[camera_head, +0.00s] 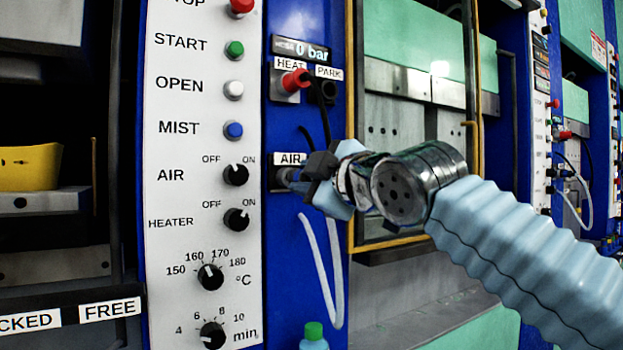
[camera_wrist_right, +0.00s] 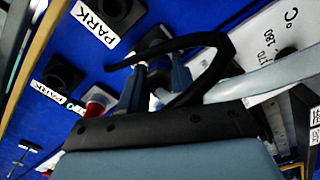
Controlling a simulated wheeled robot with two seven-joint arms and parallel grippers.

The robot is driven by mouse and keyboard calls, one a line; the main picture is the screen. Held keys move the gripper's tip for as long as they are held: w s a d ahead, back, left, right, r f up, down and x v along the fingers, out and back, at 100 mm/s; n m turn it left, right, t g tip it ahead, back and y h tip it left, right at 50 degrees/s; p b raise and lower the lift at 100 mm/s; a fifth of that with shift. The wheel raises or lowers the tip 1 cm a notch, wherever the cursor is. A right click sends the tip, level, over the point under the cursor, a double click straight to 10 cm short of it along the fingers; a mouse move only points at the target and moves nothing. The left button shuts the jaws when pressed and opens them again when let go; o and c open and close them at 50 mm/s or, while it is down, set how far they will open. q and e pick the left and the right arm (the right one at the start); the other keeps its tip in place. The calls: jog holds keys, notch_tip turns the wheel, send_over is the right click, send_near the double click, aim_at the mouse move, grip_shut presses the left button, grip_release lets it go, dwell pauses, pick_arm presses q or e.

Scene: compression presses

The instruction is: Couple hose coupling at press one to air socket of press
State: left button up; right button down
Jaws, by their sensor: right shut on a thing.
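My right gripper (camera_head: 308,182) is at the panel of the near press, right at the air socket (camera_head: 278,180) under the AIR label. It is shut on the hose coupling, which is mostly hidden by the fingers in the head view. In the right wrist view the fingers (camera_wrist_right: 156,88) close around the coupling in front of the blue panel. The pale hose (camera_head: 328,272) hangs in a loop below the gripper; it also shows in the right wrist view (camera_wrist_right: 268,78). I cannot tell whether the coupling is seated in the socket. My left gripper is not in view.
Above are a red heat plug (camera_head: 296,80) with a black cable and a black park socket (camera_head: 325,90). The white control panel (camera_head: 203,150) with buttons and knobs stands left. A yellow-framed door (camera_head: 474,140) is right.

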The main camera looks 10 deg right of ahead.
jog(key=shift+x, duration=1.05)
jog(key=c, duration=0.7)
grip_release()
jog(key=shift+c, duration=0.2)
jog(key=shift+s+d, duration=0.1)
jog(key=shift+s, duration=0.15)
jog(key=b+v, duration=0.3)
jog(key=v, duration=1)
jog(key=shift+s, duration=0.1)
